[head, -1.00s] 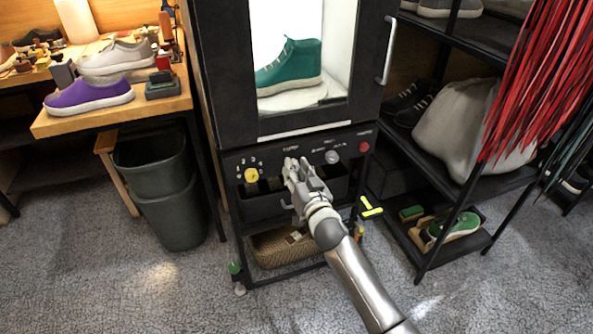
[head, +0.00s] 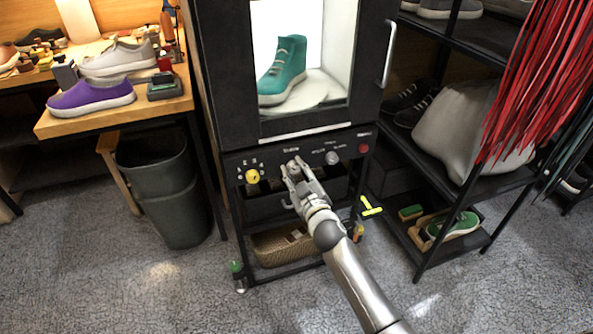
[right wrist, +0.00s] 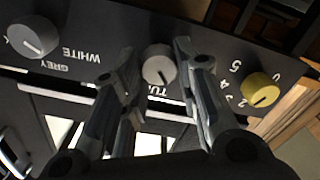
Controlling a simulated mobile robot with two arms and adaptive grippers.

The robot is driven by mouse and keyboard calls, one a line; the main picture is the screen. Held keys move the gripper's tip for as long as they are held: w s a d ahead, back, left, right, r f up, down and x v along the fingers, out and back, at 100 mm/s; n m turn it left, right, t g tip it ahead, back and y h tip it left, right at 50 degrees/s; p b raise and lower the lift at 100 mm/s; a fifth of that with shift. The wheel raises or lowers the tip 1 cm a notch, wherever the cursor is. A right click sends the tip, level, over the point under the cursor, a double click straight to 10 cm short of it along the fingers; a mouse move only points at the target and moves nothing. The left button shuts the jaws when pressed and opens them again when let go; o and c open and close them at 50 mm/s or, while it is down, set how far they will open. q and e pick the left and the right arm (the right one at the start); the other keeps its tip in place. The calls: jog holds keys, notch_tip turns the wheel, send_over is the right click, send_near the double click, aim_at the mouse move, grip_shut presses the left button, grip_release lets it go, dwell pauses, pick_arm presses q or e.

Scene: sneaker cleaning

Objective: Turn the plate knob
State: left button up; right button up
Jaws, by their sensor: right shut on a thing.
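The plate knob (right wrist: 158,66) is a grey knob beside lettering starting "TU", in the middle of the black panel (head: 312,150). My right gripper (head: 291,166) is at this knob, with its fingers on either side of it in the right wrist view (right wrist: 150,75). It is shut on the knob. In the head view the gripper mostly hides the knob. Above the panel, a teal high-top sneaker (head: 283,72) stands on a round white plate (head: 314,90) inside the lit cabinet. My left gripper is not in view.
A yellow numbered knob (head: 252,176) is left of the gripper in the head view. A grey knob marked WHITE and GREY (right wrist: 34,36) and a red button (head: 363,149) are on the other side. A workbench (head: 110,117) stands left and a shelf rack (head: 448,172) right.

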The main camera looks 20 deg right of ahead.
jog(key=n, duration=0.2)
jog(key=shift+n, duration=0.4)
jog(key=shift+f+n, duration=0.1)
jog(key=shift+n, duration=0.8)
jog(key=n, duration=0.3)
jog(key=shift+n, duration=0.3)
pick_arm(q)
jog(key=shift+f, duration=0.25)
pick_arm(e)
jog(key=shift+a+n, duration=0.1)
jog(key=shift+n, duration=0.6)
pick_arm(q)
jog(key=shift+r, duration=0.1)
pick_arm(e)
jog(key=o, duration=1)
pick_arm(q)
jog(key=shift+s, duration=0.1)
